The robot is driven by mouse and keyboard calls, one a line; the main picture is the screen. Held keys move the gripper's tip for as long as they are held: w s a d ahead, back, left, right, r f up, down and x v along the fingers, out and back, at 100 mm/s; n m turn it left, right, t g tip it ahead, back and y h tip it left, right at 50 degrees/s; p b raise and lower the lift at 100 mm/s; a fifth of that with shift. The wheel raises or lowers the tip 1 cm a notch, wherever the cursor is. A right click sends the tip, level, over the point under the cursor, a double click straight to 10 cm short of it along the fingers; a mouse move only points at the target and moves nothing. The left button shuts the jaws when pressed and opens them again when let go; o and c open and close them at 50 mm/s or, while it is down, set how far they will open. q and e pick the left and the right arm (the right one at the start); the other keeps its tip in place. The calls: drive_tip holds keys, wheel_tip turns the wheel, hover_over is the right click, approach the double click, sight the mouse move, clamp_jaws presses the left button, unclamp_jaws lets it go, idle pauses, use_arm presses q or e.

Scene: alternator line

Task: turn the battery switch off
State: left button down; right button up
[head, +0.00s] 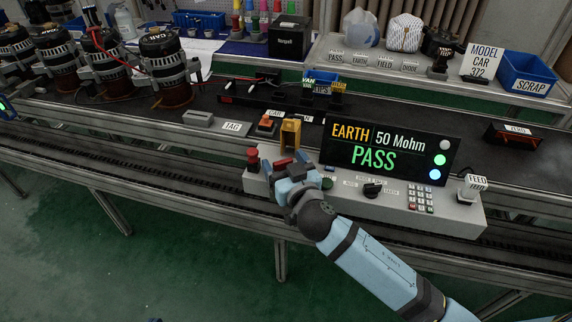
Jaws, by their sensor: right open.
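The grey test console (440,212) stands at the front edge of the bench, with a display (390,155) reading EARTH, 50 Mohm, PASS. My right gripper (287,168) is over the left part of the console, pointing down and open. A red part (283,162) shows right at its fingers and may be the battery switch; its label and position are hidden by the gripper. I cannot tell whether the fingers touch it. A red mushroom button (252,157) is just left of the gripper. My left gripper is not in view.
A yellow block-like fixture (290,134) stands just behind the gripper. A black rotary knob (372,189) and a keypad (420,198) are to the right on the console. Alternators (165,65) stand at the back left; a blue scrap bin (527,75) is at the back right.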

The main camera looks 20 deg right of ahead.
drive_tip(key=s+d, duration=0.1)
drive_tip(key=s, duration=1.2)
drive_tip(key=shift+s, duration=0.4)
